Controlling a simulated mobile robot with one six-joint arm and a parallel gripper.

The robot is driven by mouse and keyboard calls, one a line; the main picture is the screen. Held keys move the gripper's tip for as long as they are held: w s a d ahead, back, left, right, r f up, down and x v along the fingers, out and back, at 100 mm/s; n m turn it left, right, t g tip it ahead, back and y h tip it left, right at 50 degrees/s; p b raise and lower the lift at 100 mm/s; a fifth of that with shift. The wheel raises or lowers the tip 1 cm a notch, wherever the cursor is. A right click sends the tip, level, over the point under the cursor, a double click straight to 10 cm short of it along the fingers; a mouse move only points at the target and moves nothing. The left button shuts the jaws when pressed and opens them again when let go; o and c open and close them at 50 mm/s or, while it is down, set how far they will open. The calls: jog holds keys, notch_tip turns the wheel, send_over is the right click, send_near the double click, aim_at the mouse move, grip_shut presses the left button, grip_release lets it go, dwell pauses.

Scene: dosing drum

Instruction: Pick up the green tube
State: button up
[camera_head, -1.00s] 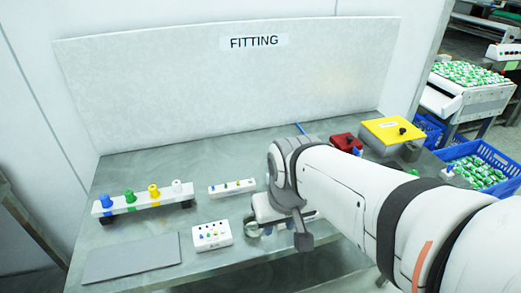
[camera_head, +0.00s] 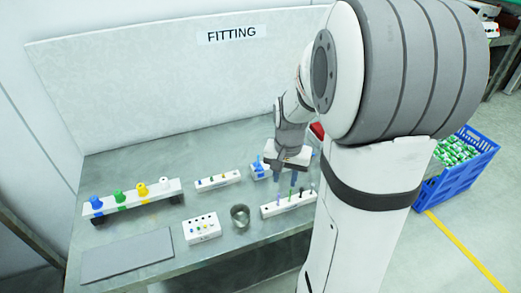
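A thin green tube (camera_head: 291,193) stands upright in a small white rack (camera_head: 275,211) near the front edge of the bench, among other thin coloured and dark pieces. My gripper (camera_head: 287,181) points down just above this rack, with its two fingers apart. It is close to the green tube; whether it touches it is too small to tell. A larger green fitting (camera_head: 119,197) sits in the long white rack (camera_head: 150,205) at the left, between a blue one (camera_head: 96,203) and a yellow one (camera_head: 142,189).
A metal cup (camera_head: 240,215) and a white block with holes (camera_head: 202,229) stand left of my gripper. Behind are a small white rack (camera_head: 218,181) and a blue item (camera_head: 258,166). A grey mat (camera_head: 127,257) lies front left. My arm hides the bench's right side.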

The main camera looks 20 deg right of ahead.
aim_at(291, 190)
jog(key=shift+m, duration=0.6)
jog(key=f, duration=0.3)
jog(key=d+f+p, duration=0.1)
jog(key=f, duration=0.2)
jog(key=d+f, duration=0.1)
jog(key=f, duration=0.2)
jog(key=shift+w+d+f, duration=0.25)
jog(key=shift+w, duration=0.05)
jog(key=shift+c, duration=0.4)
grip_shut()
